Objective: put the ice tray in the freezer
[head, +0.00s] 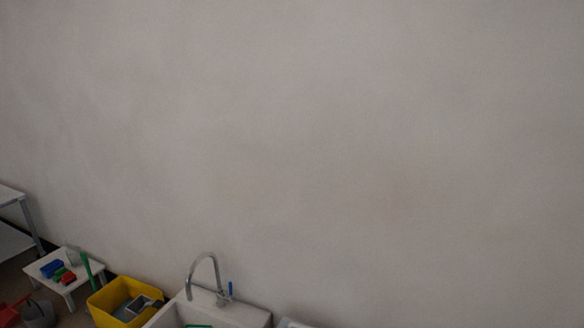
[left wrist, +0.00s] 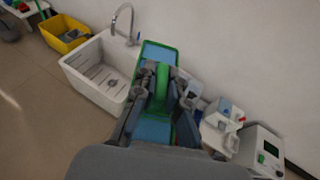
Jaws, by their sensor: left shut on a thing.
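In the left wrist view my left gripper (left wrist: 164,92) is shut on a blue thing with a green rim and a raised green grip, which I take for the ice tray (left wrist: 157,54). Its blue surface shows both beyond and nearer than the fingers, and the fingers hide its middle. It is in front of the sink's right side in that view. A small green edge (head: 198,326) shows at the bottom of the head view, too little to name surely. I see no freezer that I can make out. My right gripper is in neither view.
A white sink (left wrist: 98,72) with a curved tap (head: 205,270) stands against the wall. Left of it are a yellow bin (head: 110,293) and a small white table (head: 88,268) with coloured blocks. White devices (left wrist: 262,145) stand at the right. Bare floor (left wrist: 35,110) lies left of the sink.

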